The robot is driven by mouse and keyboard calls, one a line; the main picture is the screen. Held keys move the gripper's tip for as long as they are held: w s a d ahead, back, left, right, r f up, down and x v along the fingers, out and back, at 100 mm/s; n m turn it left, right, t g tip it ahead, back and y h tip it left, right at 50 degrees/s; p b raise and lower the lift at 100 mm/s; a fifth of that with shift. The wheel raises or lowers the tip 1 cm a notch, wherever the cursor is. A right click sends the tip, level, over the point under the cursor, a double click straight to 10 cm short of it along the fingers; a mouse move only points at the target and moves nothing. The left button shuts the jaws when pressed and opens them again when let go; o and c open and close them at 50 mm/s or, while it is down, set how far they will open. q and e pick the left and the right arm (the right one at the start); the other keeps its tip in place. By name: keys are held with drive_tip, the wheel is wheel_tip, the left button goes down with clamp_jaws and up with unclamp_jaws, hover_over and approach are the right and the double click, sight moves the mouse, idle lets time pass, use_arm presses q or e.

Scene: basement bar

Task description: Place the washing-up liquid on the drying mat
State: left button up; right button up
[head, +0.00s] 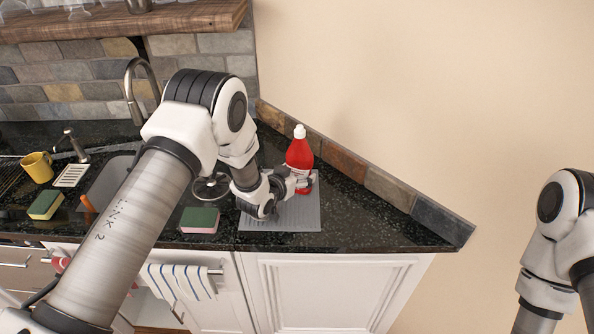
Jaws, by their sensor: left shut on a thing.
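The washing-up liquid (299,154) is a red bottle with a white cap, standing upright at the far part of the drying mat. The drying mat (290,216) is a flat grey sheet on the dark counter, partly covered by my left gripper. My left gripper (299,181) is shut on the lower part of the bottle, coming from the left. I cannot tell whether the bottle's base touches the mat, as the fingers hide part of it. My right arm shows at the right edge, but its gripper is out of view.
A yellow mug (38,166) stands far left. A stone upstand (385,185) borders the counter behind the mat. Bare counter (365,222) lies right of it.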

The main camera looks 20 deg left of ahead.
use_arm(q)
drive_tip(key=o, duration=1.6)
drive_tip(key=shift+s, duration=0.2)
drive_tip(key=shift+r, duration=0.15)
drive_tip(key=shift+s+a, duration=0.1)
drive_tip(key=shift+s, duration=0.15)
drive_tip(key=b+v, duration=0.3)
drive_tip(key=v, duration=0.8)
drive_tip(key=shift+s+r, duration=0.15)
drive_tip(key=shift+r, duration=0.1)
